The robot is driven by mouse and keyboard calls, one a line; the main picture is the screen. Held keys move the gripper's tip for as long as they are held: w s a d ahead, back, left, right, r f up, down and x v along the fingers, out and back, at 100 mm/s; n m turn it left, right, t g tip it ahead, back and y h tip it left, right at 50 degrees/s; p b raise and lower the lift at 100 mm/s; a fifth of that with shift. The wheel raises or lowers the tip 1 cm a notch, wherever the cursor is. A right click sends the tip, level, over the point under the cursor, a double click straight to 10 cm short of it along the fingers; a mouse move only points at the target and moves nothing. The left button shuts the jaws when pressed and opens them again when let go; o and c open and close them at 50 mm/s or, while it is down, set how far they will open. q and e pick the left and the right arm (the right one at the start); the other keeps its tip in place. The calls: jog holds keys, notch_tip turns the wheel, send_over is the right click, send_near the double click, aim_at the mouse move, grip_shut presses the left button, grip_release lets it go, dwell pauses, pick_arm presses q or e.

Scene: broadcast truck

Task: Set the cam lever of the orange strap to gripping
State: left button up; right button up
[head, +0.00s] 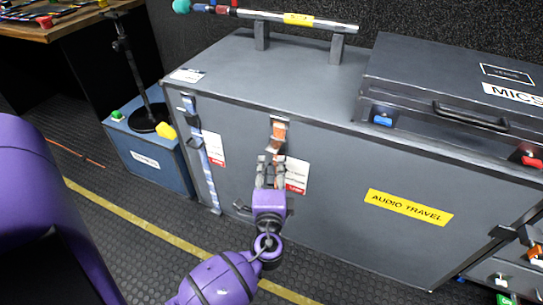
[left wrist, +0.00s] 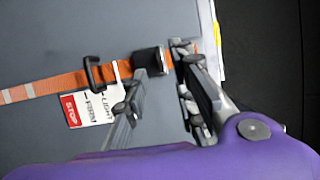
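The orange strap (head: 279,131) runs down the front of a large grey case, and it crosses the left wrist view (left wrist: 50,86) sideways. A dark cam buckle with a bright metal edge (left wrist: 150,62) sits on the strap close to my left fingertips. A black loop (left wrist: 93,73) stands out from the strap farther left. My left gripper (head: 270,163) is in front of the strap, its fingers apart. In the left wrist view its fingers (left wrist: 163,60) lie by the buckle, orange webbing showing between them. I cannot tell whether they touch it. The lever's position is unclear. My right gripper is not in view.
The grey case (head: 330,200) carries a yellow label (head: 408,207). A blue-white strap (head: 205,165) hangs to the left of the orange one. A white-and-red tag (head: 296,176) is beside the gripper. A blue box (head: 145,160) stands left; a black case (head: 450,85) lies on top.

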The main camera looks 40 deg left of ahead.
pick_arm(q)
jog(key=shift+v, duration=2.3)
jog(key=shift+w, duration=0.1)
